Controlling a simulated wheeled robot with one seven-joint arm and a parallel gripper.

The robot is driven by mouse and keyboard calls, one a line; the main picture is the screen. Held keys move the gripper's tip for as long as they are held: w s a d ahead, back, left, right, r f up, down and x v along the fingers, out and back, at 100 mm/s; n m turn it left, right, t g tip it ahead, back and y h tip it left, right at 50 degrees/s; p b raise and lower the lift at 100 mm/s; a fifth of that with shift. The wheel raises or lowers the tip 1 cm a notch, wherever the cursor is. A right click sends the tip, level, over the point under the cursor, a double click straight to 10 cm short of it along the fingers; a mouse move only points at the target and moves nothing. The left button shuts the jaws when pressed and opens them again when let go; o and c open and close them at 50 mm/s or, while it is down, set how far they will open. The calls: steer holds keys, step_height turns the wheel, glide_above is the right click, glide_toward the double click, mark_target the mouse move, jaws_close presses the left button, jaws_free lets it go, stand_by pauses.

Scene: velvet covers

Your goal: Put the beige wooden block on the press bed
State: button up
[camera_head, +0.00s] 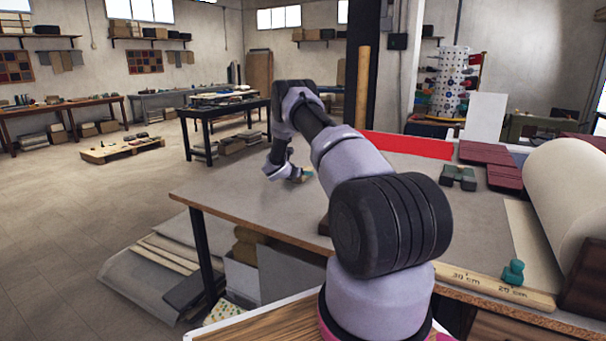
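My gripper (291,174) is low over the left part of the grey-topped work table (235,192), beyond my arm. It is small and partly turned away, so its fingers are not clear. A small tan and green thing (307,175) shows right beside it, on or just above the tabletop. I cannot tell whether this is the beige wooden block or whether the gripper holds it. I cannot make out the press bed for certain; my arm hides the middle of the table.
A red strip (405,145) lies along the table's back edge. Dark red covers (486,153), green blocks (458,175), a large cream roll (570,190) and a wooden ruler (490,285) with a teal piece (513,272) occupy the right. The table's left part is mostly clear.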

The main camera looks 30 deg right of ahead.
steer(key=shift+f, duration=0.1)
steer(key=o, duration=1.5)
steer(key=shift+c, duration=0.2)
